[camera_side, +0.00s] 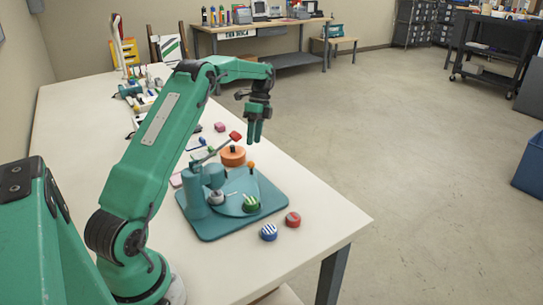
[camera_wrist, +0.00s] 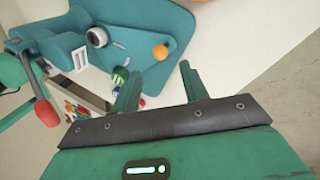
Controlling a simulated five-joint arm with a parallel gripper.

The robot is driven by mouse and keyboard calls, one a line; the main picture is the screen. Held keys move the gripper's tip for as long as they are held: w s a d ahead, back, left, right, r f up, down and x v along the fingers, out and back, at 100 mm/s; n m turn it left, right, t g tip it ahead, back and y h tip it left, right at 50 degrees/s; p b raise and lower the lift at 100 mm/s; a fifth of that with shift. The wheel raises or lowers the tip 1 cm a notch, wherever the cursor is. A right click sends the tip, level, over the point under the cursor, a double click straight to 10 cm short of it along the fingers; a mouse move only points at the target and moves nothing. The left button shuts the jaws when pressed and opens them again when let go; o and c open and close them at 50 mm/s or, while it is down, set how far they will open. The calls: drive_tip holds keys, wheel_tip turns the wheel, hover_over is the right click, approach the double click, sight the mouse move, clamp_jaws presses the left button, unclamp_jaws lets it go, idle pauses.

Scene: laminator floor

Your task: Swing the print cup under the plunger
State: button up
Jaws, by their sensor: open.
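The teal press (camera_side: 210,180) stands on a teal base plate (camera_side: 225,228) on the white table. Its lever ends in a red grip (camera_side: 235,136), which also shows in the wrist view (camera_wrist: 46,112). A pale metal round part (camera_side: 216,197) sits below the column's head. A flat teal plate carries a green striped round piece (camera_side: 251,203) and an orange ball knob (camera_side: 251,166). I cannot tell for certain which round part is the print cup. My gripper (camera_side: 254,138) is open and empty, above the far right of the press. In the wrist view the orange knob (camera_wrist: 160,52) lies beyond the fingers.
An orange cylinder (camera_side: 232,157) stands behind the plate. A pink block (camera_side: 220,127) and tools (camera_side: 140,95) lie farther back. The table's front right is clear.

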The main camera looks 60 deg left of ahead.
drive_tip(key=shift+x, duration=3.8)
drive_tip(key=shift+d, duration=0.1)
clamp_jaws()
